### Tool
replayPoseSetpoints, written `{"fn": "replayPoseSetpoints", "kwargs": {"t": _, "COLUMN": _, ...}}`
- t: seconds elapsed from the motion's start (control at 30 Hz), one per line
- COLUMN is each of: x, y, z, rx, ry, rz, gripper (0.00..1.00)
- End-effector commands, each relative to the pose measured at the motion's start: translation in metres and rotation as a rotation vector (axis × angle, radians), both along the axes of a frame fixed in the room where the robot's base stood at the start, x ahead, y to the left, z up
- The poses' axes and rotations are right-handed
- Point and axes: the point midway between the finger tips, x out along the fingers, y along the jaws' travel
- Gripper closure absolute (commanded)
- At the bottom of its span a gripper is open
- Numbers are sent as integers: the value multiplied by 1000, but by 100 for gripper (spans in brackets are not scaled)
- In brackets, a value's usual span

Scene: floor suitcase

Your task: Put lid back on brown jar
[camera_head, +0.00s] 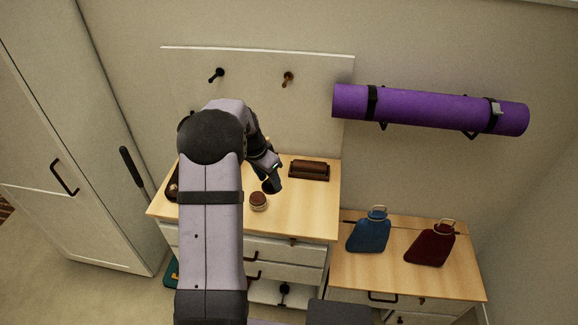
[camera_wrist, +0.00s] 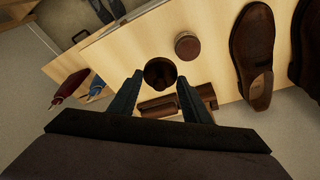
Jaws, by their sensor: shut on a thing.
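The brown jar (camera_head: 258,201) stands upright on the wooden dresser top, with a pale side and a brown round top face. It also shows in the wrist view (camera_wrist: 187,45), just beyond my fingers. My gripper (camera_head: 272,186) is beside the jar and a little above the dresser top, at the jar's upper right in the head view. In the wrist view, my gripper (camera_wrist: 158,88) is shut on a dark round piece that looks like the lid (camera_wrist: 160,72). The lid is apart from the jar in that view. In the head view the lid is hard to make out against my dark fingers.
A brown brush-like block (camera_head: 310,169) lies behind my gripper. Brown shoes (camera_wrist: 253,50) stand on the dresser, mostly hidden by my arm in the head view. A purple mat (camera_head: 430,108) hangs on the wall.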

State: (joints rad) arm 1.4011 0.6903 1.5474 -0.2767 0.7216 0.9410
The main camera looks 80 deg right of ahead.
Motion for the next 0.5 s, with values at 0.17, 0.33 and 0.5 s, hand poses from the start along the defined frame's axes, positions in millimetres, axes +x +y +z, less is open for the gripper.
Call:
{"fn": "replayPoseSetpoints", "kwargs": {"t": 0.17, "x": 35, "y": 14, "z": -5, "rx": 6, "ry": 0, "rz": 108, "gripper": 77}}
{"fn": "replayPoseSetpoints", "kwargs": {"t": 0.33, "x": 47, "y": -8, "z": -25, "rx": -3, "ry": -3, "rz": 233, "gripper": 77}}
{"fn": "replayPoseSetpoints", "kwargs": {"t": 0.5, "x": 52, "y": -21, "z": -22, "rx": -2, "ry": -2, "rz": 299, "gripper": 77}}
